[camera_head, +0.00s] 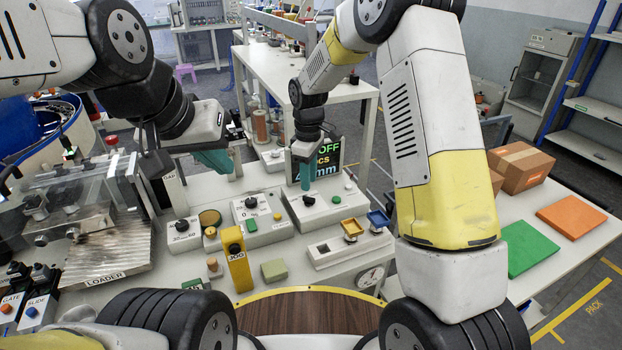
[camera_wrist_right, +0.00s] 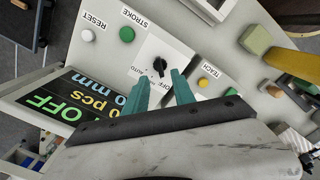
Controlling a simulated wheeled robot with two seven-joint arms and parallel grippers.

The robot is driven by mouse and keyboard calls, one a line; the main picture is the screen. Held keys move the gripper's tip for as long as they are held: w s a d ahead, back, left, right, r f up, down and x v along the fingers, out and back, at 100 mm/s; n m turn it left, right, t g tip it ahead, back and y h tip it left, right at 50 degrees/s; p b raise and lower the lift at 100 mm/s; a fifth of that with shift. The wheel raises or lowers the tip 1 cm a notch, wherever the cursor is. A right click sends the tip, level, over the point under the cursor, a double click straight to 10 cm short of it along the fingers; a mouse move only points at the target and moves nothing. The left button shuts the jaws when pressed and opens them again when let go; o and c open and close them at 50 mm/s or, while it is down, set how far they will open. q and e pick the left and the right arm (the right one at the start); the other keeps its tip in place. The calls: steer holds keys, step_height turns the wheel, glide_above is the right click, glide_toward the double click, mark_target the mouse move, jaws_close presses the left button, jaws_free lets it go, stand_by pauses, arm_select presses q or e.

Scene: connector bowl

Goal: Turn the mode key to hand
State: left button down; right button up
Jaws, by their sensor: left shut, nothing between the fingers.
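The mode key is a small black knob (camera_wrist_right: 160,66) on a white square plate marked AUTO, on a grey control box (camera_head: 328,212). I cannot tell exactly which mark it points at, and the hand mark is not readable. My right gripper (camera_wrist_right: 160,77) has its teal fingers apart, just short of the knob, with one finger to each side of it in the wrist view. In the head view the right gripper (camera_head: 304,178) hangs over the box. My left gripper (camera_head: 221,163) is shut and empty above the bench, to the left.
Near the key are a green STROKE button (camera_wrist_right: 127,34), a white RESET button (camera_wrist_right: 87,35), a yellow TEACH button (camera_wrist_right: 203,82) and a display (camera_wrist_right: 62,105) reading OFF. A yellow JOG post (camera_head: 237,258) and a box with blue and yellow trays (camera_head: 350,245) stand nearer me.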

mark_target(309, 201)
step_height(309, 201, down, 6)
steer(key=shift+r, duration=0.1)
jaws_close()
